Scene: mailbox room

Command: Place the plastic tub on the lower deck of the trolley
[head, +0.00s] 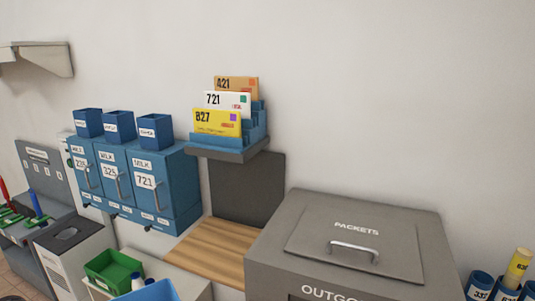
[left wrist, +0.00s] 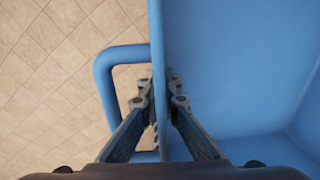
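A blue plastic tub (left wrist: 225,70) with a looped side handle (left wrist: 108,75) fills much of the left wrist view. My left gripper (left wrist: 159,90) has one finger on each side of the tub's wall, beside the handle, and looks shut on it. The tiled floor shows below the tub. In the head view a blue tub edge (head: 158,291) shows at the bottom; most of it is cut off. Neither gripper shows in the head view. I cannot make out the trolley's lower deck in either view.
A green bin (head: 115,266) and white bottles are by the blue edge. A grey PACKETS box (head: 350,240) stands right of a wooden surface (head: 212,245). Blue labelled lockers (head: 150,185) and a letter rack (head: 230,147) are at the wall. Blue cups (head: 480,285) stand far right.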

